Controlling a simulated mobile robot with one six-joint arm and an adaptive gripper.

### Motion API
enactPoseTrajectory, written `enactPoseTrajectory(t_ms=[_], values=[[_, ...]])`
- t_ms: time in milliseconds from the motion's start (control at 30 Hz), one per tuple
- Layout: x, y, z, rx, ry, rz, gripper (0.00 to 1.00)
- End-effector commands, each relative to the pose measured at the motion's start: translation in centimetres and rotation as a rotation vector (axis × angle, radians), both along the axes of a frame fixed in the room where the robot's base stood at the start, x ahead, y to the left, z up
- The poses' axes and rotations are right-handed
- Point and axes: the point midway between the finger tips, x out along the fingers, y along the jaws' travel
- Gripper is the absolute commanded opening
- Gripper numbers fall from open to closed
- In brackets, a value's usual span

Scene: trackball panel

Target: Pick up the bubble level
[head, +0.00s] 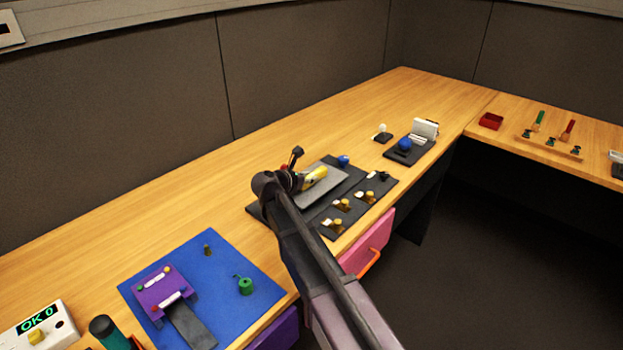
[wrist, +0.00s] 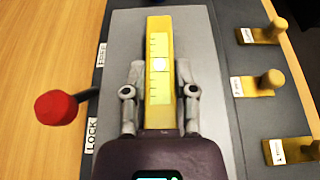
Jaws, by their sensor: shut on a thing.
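The bubble level is a yellow bar with a pale vial window and tick marks. In the wrist view the bubble level (wrist: 160,40) stands lengthwise between the two grey fingers of my gripper (wrist: 160,75), which is shut on its sides.
A red-knobbed lever (wrist: 56,107) with labels stands left of the plate. Several brass knobs on a dark panel (wrist: 243,100) lie to the right. A blue mat (head: 215,258) with a purple device is nearer. Bare wooden desk (head: 200,205) lies behind.

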Motion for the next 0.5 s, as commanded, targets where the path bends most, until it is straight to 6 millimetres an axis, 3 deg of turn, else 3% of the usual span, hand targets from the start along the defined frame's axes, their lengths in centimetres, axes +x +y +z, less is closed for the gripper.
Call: enactPoseTrajectory(t_ms=[500], values=[[0.0,0.0,2.6,0.000,0.000,0.000,0.00]])
